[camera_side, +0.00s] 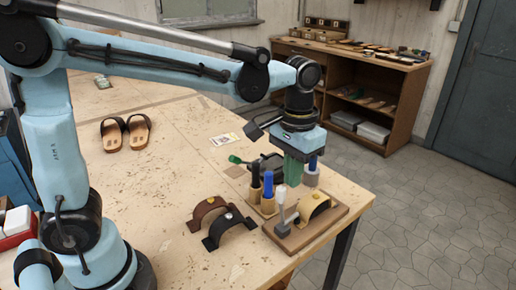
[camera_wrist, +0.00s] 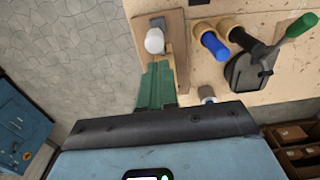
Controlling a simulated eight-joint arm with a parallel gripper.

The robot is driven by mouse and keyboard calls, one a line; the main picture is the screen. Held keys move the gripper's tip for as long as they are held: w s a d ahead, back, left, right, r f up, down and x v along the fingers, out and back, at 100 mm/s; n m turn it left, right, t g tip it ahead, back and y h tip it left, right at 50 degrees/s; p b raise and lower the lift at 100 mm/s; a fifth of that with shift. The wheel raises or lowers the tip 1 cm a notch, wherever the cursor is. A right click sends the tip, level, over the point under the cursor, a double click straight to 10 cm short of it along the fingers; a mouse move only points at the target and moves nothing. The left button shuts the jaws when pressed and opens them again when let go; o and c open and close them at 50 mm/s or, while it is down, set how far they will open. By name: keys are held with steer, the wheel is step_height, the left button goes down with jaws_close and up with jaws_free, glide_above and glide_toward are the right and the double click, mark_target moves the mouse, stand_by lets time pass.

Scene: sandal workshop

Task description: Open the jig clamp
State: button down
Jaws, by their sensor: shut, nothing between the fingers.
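In the wrist view the clamp's pale round knob (camera_wrist: 155,40) shows just beyond my fingertips, over the brown board (camera_wrist: 178,25). My gripper (camera_side: 293,180) has green fingers pointing down, shut and empty, above and behind the jig. The fingers (camera_wrist: 159,66) look apart from the knob in the wrist view. The strap is hidden there.
Blue-handled (camera_side: 268,185) and black-handled (camera_side: 255,175) tools stand in wooden holders close to my gripper. A dark tool with a green lever (camera_wrist: 298,27) is beside them. Dark brown (camera_side: 208,208) and black (camera_side: 222,228) straps lie left of the jig. Sandals (camera_side: 138,132) sit farther back.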

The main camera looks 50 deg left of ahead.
mark_target(282, 188)
steer(key=shift+f, duration=2.05)
steer(key=shift+s, duration=0.1)
steer(key=shift+s+f, duration=0.2)
steer(key=shift+s, duration=0.35)
steer(key=shift+s+f, duration=0.15)
steer(key=shift+s, duration=0.55)
steer(key=shift+s+r, duration=0.25)
steer(key=shift+r, duration=1.45)
steer(key=shift+s+r, duration=0.2)
steer(key=shift+r, duration=1.5)
steer(key=s+a+f+t, duration=0.3)
steer(key=s+a+t, duration=0.1)
steer(key=a+t, duration=0.3)
steer(key=shift+a, duration=1)
